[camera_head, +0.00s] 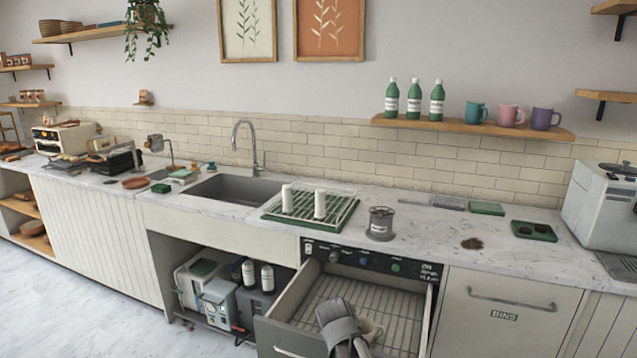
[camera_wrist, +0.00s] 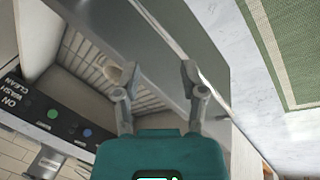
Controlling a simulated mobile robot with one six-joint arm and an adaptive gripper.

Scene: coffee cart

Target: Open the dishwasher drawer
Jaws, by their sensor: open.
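The dishwasher drawer (camera_head: 283,343) is pulled out below the counter, under a black control panel (camera_head: 372,261). The grey bar handle is on the drawer's front, partly cut off at the bottom of the head view. My gripper (camera_wrist: 162,73) is open, with its fingers over the drawer's front wall (camera_wrist: 115,35). I cannot tell whether they touch it. My arm hides part of the drawer in the head view.
A bin door (camera_head: 508,305) with a bar handle is shut to the right. An open bay with machines and bottles (camera_head: 225,290) is to the left. A drying rack (camera_head: 310,212) and a grey canister (camera_head: 381,224) stand on the counter above. A green mat (camera_wrist: 285,45) lies on the floor.

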